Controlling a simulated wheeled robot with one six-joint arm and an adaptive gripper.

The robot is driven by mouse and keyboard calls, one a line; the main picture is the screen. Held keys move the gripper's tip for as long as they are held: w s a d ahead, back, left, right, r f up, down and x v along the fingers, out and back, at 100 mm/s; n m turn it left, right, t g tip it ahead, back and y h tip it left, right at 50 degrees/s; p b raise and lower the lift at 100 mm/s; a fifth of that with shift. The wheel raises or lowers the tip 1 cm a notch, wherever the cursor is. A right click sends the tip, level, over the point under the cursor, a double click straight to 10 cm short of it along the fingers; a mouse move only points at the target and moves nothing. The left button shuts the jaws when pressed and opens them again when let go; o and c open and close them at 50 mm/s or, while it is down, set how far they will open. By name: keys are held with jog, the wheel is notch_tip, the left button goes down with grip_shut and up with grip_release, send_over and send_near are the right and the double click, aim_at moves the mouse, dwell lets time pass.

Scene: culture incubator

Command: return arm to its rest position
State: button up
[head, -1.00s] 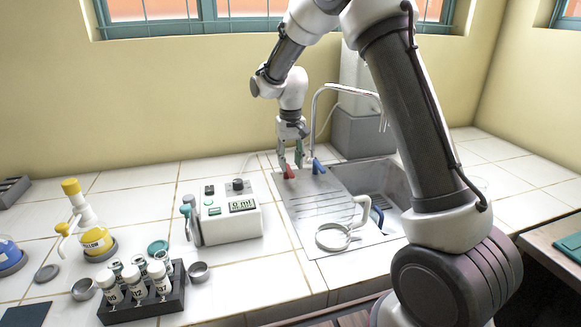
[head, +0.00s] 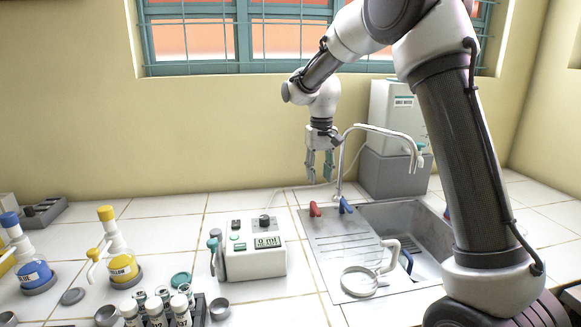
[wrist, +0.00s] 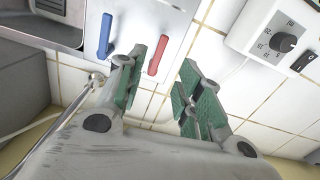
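My gripper (head: 319,166) hangs fingers-down above the back of the counter, left of the sink tap (head: 384,135). Its two green-padded fingers are apart with nothing between them; the wrist view also shows the gripper (wrist: 160,85) open and empty. Below it stand the red tap handle (head: 315,209) and the blue tap handle (head: 345,205), both clear of the fingers. In the wrist view the red handle (wrist: 159,55) and the blue handle (wrist: 105,36) lie beyond the fingertips.
The pump box with a display (head: 253,250) stands left of the sink (head: 410,225). A round strainer (head: 359,281) lies on the drainboard. A vial rack (head: 200,311), a yellow bottle (head: 120,262) and a blue bottle (head: 30,268) stand left. A water tank (head: 391,103) stands behind the tap.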

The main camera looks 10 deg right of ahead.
jog(key=s+d+r+t, duration=0.1)
jog(key=s+d, duration=0.3)
jog(key=s, duration=0.7)
jog(key=s+d+r+t, duration=0.2)
jog(key=s+d+r, duration=0.2)
jog(key=s, duration=0.8)
jog(key=s+d+r+t, duration=0.1)
jog(key=s+d+r, duration=0.2)
jog(key=s, duration=0.9)
jog(key=shift+d+r+m, duration=0.25)
jog(key=shift+d+m, duration=0.15)
jog(key=shift+d, duration=0.8)
